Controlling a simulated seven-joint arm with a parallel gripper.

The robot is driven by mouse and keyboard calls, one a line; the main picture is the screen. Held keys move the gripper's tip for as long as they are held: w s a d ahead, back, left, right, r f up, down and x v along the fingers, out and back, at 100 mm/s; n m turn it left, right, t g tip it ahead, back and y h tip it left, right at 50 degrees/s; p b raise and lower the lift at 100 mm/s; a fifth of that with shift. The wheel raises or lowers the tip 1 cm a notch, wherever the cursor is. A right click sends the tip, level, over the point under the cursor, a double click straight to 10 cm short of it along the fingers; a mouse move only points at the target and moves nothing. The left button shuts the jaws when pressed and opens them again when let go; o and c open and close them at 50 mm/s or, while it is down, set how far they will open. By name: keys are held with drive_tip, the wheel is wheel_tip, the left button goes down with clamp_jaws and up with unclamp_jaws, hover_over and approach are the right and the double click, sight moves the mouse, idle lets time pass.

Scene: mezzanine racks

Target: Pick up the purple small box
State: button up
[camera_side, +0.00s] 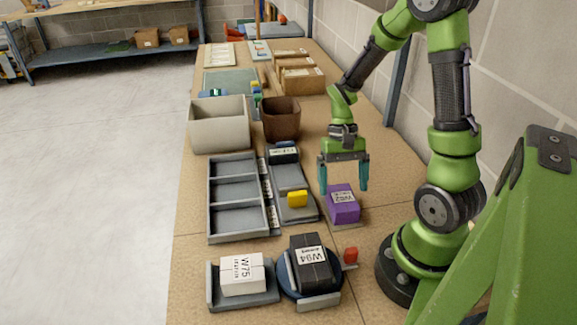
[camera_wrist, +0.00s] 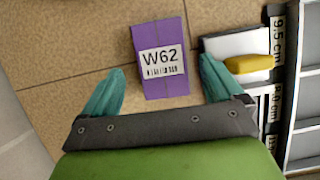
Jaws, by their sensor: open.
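The purple small box (camera_side: 343,207) lies on the tan tabletop, with a white label reading W62. In the wrist view the purple box (camera_wrist: 162,80) shows between and beyond the two teal fingers. My gripper (camera_side: 344,190) points down with its fingers apart, above or just behind the box in the side view. In the wrist view my gripper (camera_wrist: 162,80) is open and nothing is held. From these views I cannot tell the exact height of the fingertips over the box.
A grey rail tray with a yellow block (camera_side: 297,198) stands close left of the box. A three-compartment grey tray (camera_side: 209,199) lies further left. A black box (camera_side: 311,264) labelled W94, a white box (camera_side: 241,274) labelled W75 and a red block (camera_side: 350,255) are nearer the camera.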

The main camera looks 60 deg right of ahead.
sight(343, 196)
drive_tip(key=x, duration=0.3)
drive_tip(key=shift+a+f, duration=0.25)
drive_tip(key=shift+f, duration=0.1)
drive_tip(key=shift+s+f, duration=0.1)
drive_tip(key=shift+f, duration=0.15)
drive_tip(key=shift+f, duration=0.25)
